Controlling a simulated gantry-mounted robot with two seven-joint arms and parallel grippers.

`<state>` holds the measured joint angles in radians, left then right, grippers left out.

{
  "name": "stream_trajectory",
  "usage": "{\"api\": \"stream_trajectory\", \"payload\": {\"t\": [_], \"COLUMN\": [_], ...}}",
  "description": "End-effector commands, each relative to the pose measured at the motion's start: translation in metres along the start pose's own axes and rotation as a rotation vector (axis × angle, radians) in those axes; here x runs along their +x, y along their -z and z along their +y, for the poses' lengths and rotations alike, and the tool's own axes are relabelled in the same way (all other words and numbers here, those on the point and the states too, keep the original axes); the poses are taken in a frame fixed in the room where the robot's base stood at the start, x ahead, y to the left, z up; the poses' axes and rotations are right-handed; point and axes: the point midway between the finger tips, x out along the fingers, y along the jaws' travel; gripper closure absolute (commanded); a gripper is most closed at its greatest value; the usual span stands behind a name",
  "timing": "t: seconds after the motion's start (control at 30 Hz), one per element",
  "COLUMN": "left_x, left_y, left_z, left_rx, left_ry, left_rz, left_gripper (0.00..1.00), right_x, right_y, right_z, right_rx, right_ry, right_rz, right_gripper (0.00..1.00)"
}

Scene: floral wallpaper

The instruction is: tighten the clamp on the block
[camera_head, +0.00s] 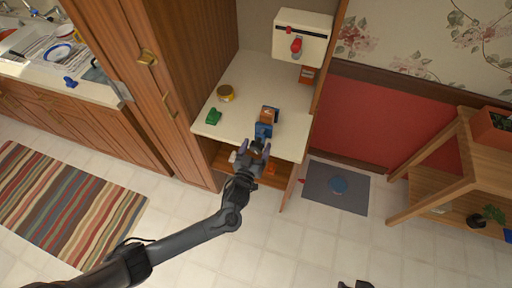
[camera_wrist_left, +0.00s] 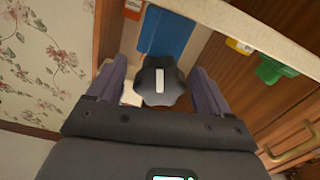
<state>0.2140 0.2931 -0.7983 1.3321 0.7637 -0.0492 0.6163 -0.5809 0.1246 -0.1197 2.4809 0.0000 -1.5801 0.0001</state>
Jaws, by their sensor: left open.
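The blue clamp (camera_head: 263,130) stands at the front edge of the cabinet's white shelf, with the orange-brown block (camera_head: 269,114) at it. In the left wrist view the clamp's blue body (camera_wrist_left: 166,32) shows behind its dark knob (camera_wrist_left: 160,84), which has a white mark. My left gripper (camera_head: 256,149) is open, its fingers on either side of the knob. In the left wrist view the gripper (camera_wrist_left: 158,88) shows gaps between both fingers and the knob. A dark part at the bottom edge of the head view may be my right gripper; its jaws cannot be made out.
A white box (camera_head: 302,38) with a red part is at the back. Cabinet sides and an open door flank the shelf. A wooden stand (camera_head: 440,160) is at right.

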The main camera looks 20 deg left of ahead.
Motion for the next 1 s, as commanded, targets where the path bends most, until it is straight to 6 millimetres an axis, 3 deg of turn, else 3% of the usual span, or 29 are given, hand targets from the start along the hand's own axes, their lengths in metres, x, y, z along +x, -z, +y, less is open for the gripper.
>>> {"api": "stream_trajectory", "payload": {"t": [0.27, 0.63, 1.0], "left_x": [0.0009, 0.0008, 0.0007], "left_y": [0.0001, 0.0002, 0.0009], "left_z": [0.0001, 0.0, -0.0004], "left_rx": [0.0, 0.0, 0.062], "left_ry": [0.0, 0.0, 0.002], "left_rz": [0.0, 0.0, -0.001], "left_gripper": [0.21, 0.76, 0.76], "right_x": [0.0, 0.0001, -0.0034], "right_y": [0.0007, 0.0008, 0.0015], "right_z": [-0.0016, -0.002, -0.0003], "right_rx": [0.006, 0.008, 0.001], "right_ry": [0.005, 0.006, 0.001], "right_rz": [0.001, 0.001, 0.0], "right_gripper": [0.57, 0.57, 0.57]}}
